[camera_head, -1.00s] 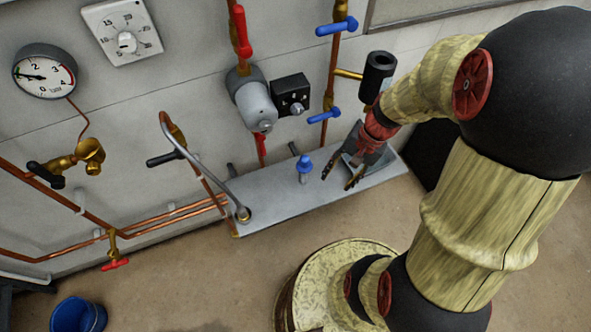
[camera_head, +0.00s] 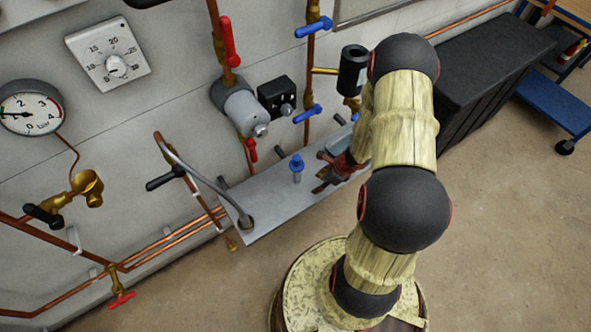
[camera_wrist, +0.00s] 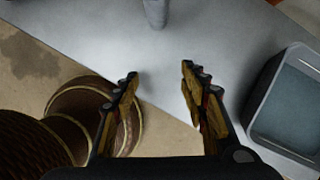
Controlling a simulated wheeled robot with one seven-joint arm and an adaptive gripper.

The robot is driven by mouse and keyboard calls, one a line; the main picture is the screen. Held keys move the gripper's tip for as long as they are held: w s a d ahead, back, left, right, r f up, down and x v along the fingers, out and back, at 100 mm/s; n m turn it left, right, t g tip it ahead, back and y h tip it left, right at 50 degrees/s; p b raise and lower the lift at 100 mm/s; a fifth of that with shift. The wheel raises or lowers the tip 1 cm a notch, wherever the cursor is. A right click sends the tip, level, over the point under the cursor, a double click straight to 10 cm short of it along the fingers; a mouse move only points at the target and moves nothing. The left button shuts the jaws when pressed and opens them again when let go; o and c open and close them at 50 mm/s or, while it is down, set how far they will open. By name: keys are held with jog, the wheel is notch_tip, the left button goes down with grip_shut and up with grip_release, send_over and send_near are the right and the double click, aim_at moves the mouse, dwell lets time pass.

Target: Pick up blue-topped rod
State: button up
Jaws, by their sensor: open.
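The blue-topped rod (camera_head: 297,168) stands upright on the grey metal shelf (camera_head: 262,205), near its middle. In the wrist view, a grey post (camera_wrist: 155,12) at the top edge appears to be the rod's lower part; its blue top is out of that view. My gripper (camera_head: 322,178) is just right of the rod in the head view, low over the shelf and apart from it. The wrist view shows its two fingers (camera_wrist: 158,75) spread with nothing between them, the post lying beyond the fingertips.
A shallow grey tray (camera_wrist: 290,105) lies right of my fingers in the wrist view. A bent grey pipe (camera_head: 205,180) rises left of the rod. Valves with blue handles (camera_head: 308,114) and a grey cylinder (camera_head: 241,112) are on the wall behind. A blue bucket is no longer visible.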

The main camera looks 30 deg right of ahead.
aim_at(297, 175)
jog(key=w+a, duration=0.1)
jog(key=w, duration=0.1)
jog(key=w+a, duration=0.1)
jog(key=w, duration=0.1)
jog(key=shift+a, duration=0.3)
jog(key=shift+w+a+f+b, duration=0.25)
jog(key=shift+w+a, duration=0.2)
jog(key=shift+w, duration=0.25)
jog(key=shift+w+a+f+b, duration=0.1)
jog(key=shift+w+a+b, duration=0.2)
jog(key=shift+w+a, duration=0.25)
jog(key=shift+w+a+f+b, duration=0.2)
jog(key=shift+w+a+b, duration=0.15)
jog(key=shift+w, duration=0.45)
jog(key=shift+c, duration=0.4)
grip_shut()
